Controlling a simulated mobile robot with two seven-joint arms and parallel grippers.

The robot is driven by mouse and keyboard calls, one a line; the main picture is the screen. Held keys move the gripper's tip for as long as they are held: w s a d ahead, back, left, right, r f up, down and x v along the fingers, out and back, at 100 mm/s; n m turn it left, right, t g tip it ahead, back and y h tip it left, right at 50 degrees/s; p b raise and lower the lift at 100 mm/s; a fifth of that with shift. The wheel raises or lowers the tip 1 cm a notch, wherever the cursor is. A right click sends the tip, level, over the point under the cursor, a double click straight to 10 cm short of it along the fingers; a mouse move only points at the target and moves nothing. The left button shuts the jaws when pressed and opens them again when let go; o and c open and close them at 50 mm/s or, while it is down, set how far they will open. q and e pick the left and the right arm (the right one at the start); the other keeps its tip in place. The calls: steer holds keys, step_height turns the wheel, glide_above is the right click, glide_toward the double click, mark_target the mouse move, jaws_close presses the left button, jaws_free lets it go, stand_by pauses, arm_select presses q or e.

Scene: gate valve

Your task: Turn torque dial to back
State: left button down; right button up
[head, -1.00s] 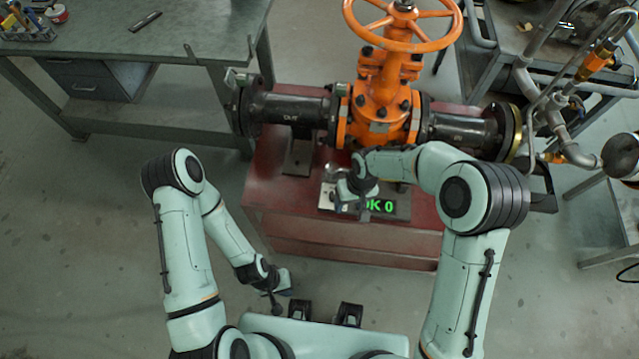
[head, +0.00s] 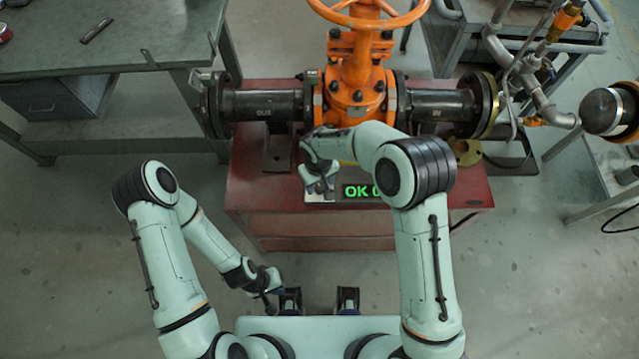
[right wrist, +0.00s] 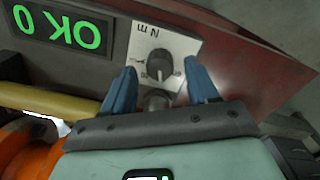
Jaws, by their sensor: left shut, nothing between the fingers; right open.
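The torque dial (right wrist: 160,63) is a dark round knob on a pale panel (right wrist: 181,45) marked "N m", seen in the right wrist view. My right gripper (right wrist: 160,84) is open, its two blue fingers on either side of the lower panel, with the dial framed between and just beyond the tips. I cannot tell whether they touch anything. In the head view my right gripper (head: 318,183) hides the dial from above. The display (head: 361,191) beside it reads "OK" and a partly covered character; the right wrist view shows "OK 0". My left gripper (head: 270,292) is shut and empty, low near my base.
The dial unit sits on a red cabinet (head: 262,200) below an orange gate valve (head: 357,90) with dark flanged pipes. A workbench (head: 110,40) stands at left. Grey piping (head: 528,80) and another table are at right. Floor is open around the cabinet's front.

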steer(key=shift+f, duration=0.9)
steer(key=c, duration=1)
steer(key=shift+c, duration=0.2)
